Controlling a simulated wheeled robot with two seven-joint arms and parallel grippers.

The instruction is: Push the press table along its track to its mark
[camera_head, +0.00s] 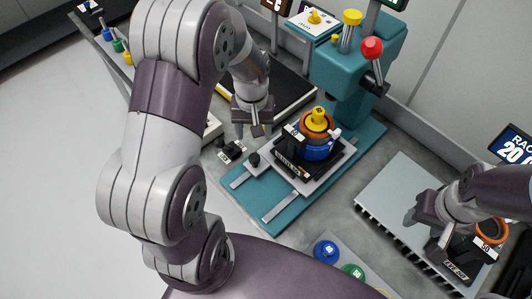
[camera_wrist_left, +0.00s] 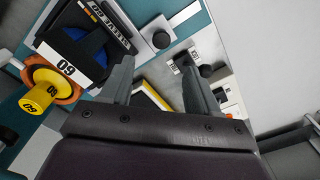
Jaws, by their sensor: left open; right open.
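The grey press table (camera_head: 322,168) sits on the rails of the teal press base (camera_head: 290,206). It carries a black nest (camera_head: 295,162) with a blue housing (camera_head: 318,150), an orange ring and a yellow plug (camera_head: 319,118). A black knob (camera_head: 253,159) stands at the table's left side and also shows in the left wrist view (camera_wrist_left: 161,40). My left gripper (camera_head: 257,130) is above and behind that knob, apart from it. Its fingers (camera_wrist_left: 160,88) are spread and empty. My right gripper (camera_head: 428,222) is open at the right, close to a black block marked 50 (camera_head: 462,258).
The teal press column (camera_head: 345,75) with a red-knobbed lever (camera_head: 371,48) rises behind the table. A grey slotted rack (camera_head: 395,195) lies at the right. Blue and green buttons (camera_head: 326,250) are at the front. A black tray (camera_head: 280,90) lies behind my left gripper.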

